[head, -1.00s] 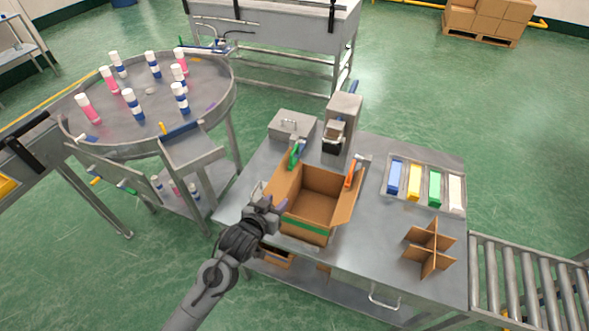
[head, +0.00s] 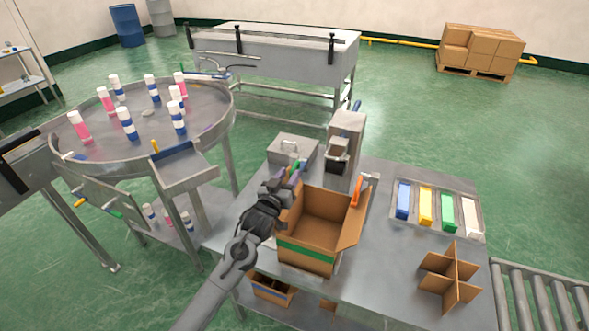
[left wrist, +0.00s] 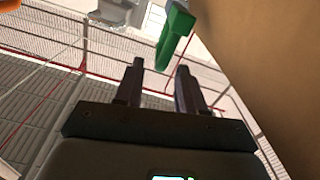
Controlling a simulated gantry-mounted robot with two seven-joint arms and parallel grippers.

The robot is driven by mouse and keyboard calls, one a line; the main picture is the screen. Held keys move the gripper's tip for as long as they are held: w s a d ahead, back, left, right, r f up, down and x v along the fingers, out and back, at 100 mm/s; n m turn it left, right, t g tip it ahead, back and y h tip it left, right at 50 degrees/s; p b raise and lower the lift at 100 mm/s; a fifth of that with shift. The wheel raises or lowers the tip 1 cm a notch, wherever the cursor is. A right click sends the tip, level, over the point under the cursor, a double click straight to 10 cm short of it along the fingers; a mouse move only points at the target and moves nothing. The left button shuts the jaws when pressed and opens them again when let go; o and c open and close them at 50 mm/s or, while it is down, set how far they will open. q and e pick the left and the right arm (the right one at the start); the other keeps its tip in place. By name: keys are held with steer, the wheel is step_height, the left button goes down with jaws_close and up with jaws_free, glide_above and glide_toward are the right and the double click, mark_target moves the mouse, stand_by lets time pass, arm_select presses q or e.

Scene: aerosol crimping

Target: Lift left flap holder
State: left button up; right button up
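The green left flap holder (head: 294,167) is at the left back of the open cardboard box (head: 303,261), mostly hidden behind my left gripper (head: 287,178) in the head view. In the left wrist view the green holder (left wrist: 176,35) shows just beyond the tips of my left gripper (left wrist: 158,72). The two dark fingers are apart with nothing between them. The holder lines up with the gap, closer to the right finger. An orange holder (head: 357,190) sits on the box's right side. My right gripper is not in view.
A metal case with a handle (head: 292,150) and a grey machine (head: 346,135) stand behind the box. A tray (head: 435,231) of coloured blocks and a cardboard divider (head: 449,278) are to the right. A round table (head: 200,98) with several bottles stands left.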

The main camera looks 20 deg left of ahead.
mark_target(296, 167)
arm_select(q)
steer(key=shift+w+a+b, duration=0.1)
steer(key=shift+w+b, duration=0.2)
steer(key=shift+w, duration=2.2)
jaws_close()
